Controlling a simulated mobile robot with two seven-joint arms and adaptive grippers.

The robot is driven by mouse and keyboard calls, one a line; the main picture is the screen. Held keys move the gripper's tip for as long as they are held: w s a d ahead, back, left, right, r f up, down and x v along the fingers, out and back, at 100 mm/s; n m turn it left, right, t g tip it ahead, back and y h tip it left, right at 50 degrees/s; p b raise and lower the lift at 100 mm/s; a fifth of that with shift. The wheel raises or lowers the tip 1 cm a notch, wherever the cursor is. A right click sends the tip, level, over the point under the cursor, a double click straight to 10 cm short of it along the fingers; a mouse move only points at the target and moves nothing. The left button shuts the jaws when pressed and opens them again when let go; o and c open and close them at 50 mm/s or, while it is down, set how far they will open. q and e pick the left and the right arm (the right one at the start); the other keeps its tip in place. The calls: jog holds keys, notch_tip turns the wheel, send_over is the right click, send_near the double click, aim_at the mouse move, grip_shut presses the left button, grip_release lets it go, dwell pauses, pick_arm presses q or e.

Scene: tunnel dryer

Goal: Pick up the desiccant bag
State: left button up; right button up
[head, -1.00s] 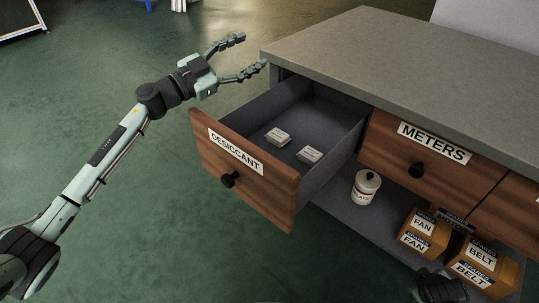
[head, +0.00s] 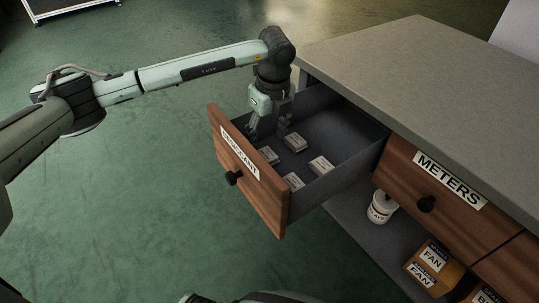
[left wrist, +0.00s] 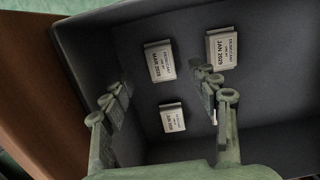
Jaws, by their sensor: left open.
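Several small white desiccant bags lie flat in the open drawer (head: 267,198) labelled DESICCANT. In the head view they are a back bag (head: 294,142), a left bag (head: 268,156), a right bag (head: 321,166) and a front bag (head: 293,182). My left gripper (head: 266,125) points down into the drawer, open, near its left end. In the left wrist view its fingers (left wrist: 163,88) are spread, with a bag marked JAN 2029 (left wrist: 172,117) between them. A MAR 2029 bag (left wrist: 159,61) and another JAN 2029 bag (left wrist: 222,48) lie beyond. A right finger partly hides another. My right gripper is not visible.
The grey countertop (head: 420,90) overhangs the drawer's back. The METERS drawer (head: 440,190) is shut to the right. Below stand a white container (head: 382,208) and a FAN box (head: 434,268). Green floor is clear in front.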

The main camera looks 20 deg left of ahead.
aim_at(267, 154)
pick_arm(q)
notch_tip(267, 154, down, 5)
jog(key=shift+w+a+f+p, duration=0.1)
jog(key=shift+a+f+p, duration=0.1)
jog(key=shift+p, duration=0.1)
jog(key=shift+d, duration=0.1)
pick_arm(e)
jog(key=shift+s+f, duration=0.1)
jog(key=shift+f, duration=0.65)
pick_arm(q)
jog(key=shift+c, duration=0.3)
jog(key=c, duration=1.2)
